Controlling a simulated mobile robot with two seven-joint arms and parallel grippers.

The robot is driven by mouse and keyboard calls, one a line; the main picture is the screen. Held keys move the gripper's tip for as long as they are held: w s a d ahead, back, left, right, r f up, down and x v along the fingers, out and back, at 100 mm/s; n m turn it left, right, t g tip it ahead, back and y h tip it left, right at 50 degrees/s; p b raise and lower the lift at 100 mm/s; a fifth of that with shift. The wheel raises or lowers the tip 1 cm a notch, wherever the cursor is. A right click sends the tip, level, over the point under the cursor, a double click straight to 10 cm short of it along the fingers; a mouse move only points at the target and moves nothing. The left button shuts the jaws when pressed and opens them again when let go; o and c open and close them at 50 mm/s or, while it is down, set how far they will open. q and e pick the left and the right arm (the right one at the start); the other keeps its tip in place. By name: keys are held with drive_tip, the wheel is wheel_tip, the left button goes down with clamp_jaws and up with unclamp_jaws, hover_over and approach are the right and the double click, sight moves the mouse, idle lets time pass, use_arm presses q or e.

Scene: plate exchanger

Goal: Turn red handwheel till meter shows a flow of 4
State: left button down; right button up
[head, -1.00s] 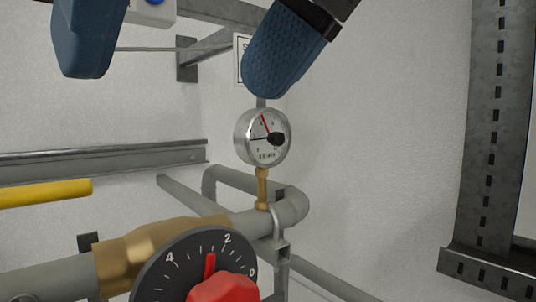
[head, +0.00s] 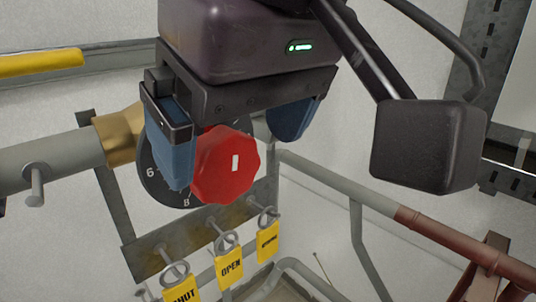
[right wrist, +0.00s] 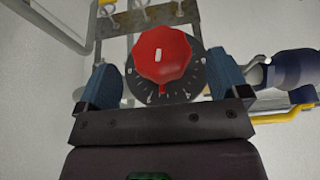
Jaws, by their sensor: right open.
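The red handwheel (head: 226,165) has a white mark and sits in front of a black numbered dial (head: 158,185), on which 6 and 8 show. It also shows in the right wrist view (right wrist: 163,52), with the dial (right wrist: 188,84) behind it and a red pointer toward the bottom. My right gripper (head: 231,158) is open, with one blue finger on each side of the handwheel. In the right wrist view its fingers (right wrist: 162,84) flank the wheel with gaps; contact is not clear. The meter is not visible now. My left gripper is not in view.
A brass fitting (head: 119,138) joins the grey pipe (head: 45,160) left of the dial. Yellow tags, including one reading OPEN (head: 229,266), hang below on a metal plate. A grey and red-brown pipe (head: 345,188) runs to the right. A yellow bar (head: 40,62) is at upper left.

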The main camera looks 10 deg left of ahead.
sight(220, 159)
drive_tip(key=shift+b+x, duration=0.3)
drive_tip(key=shift+x, duration=1.55)
drive_tip(key=c, duration=0.9)
drive_tip(key=shift+s+r+p, duration=0.15)
drive_tip(key=shift+p, duration=0.55)
drive_tip(key=t+h+p, duration=0.1)
drive_tip(key=t+p, duration=0.1)
drive_tip(key=p, duration=0.2)
drive_tip(key=shift+n+t+h, duration=0.3)
drive_tip(key=shift+n+h, duration=0.1)
drive_tip(key=shift+a+t+h+p, duration=0.1)
drive_tip(key=shift+t+h+p, duration=0.2)
drive_tip(key=shift+t+h, duration=0.15)
drive_tip(key=shift+n+t+h, duration=0.3)
drive_tip(key=shift+t+h, duration=0.15)
drive_tip(key=shift+t, duration=0.4)
